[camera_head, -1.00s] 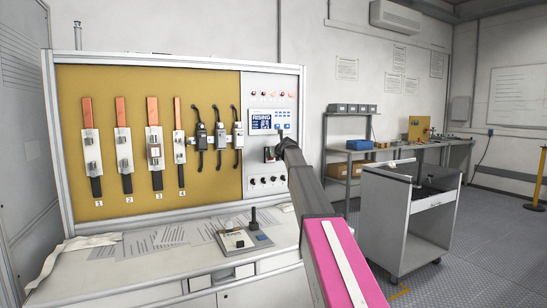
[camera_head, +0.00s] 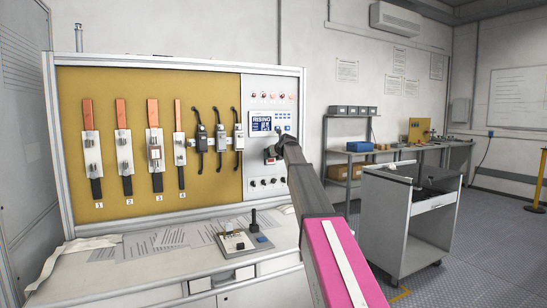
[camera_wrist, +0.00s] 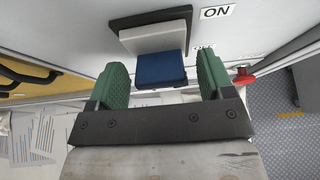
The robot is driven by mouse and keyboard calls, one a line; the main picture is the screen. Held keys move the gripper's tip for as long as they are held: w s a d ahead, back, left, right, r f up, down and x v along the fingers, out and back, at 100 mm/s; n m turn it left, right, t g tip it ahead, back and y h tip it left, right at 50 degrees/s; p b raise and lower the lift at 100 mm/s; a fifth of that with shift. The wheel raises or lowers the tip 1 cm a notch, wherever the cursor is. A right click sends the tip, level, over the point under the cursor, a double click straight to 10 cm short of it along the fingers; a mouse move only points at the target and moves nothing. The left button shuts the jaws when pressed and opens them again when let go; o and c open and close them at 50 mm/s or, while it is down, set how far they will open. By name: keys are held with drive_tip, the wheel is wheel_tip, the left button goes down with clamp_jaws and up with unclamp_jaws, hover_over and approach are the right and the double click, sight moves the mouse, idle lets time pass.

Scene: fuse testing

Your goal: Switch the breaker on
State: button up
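The breaker shows in the wrist view as a black frame with a light grey body (camera_wrist: 150,38) and a blue lever (camera_wrist: 160,69) sticking out towards me. My gripper (camera_wrist: 162,75) is open, with one green finger on each side of the blue lever and visible gaps between. An "ON" label (camera_wrist: 216,12) is above and to the right of the breaker in that view. A second label below it is partly hidden by the right finger. In the head view my gripper (camera_head: 273,151) is at the right-hand control panel (camera_head: 262,200) and largely covers the breaker.
A red knob (camera_wrist: 244,76) is close to the right finger in the wrist view. A yellow board with numbered fuses (camera_head: 153,145) is left of the panel. A desk with papers and a control box (camera_head: 240,243) lies below. A grey cart (camera_head: 385,220) stands to the right.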

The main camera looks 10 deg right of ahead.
drive_tip(key=v, duration=1.1)
idle(0.3)
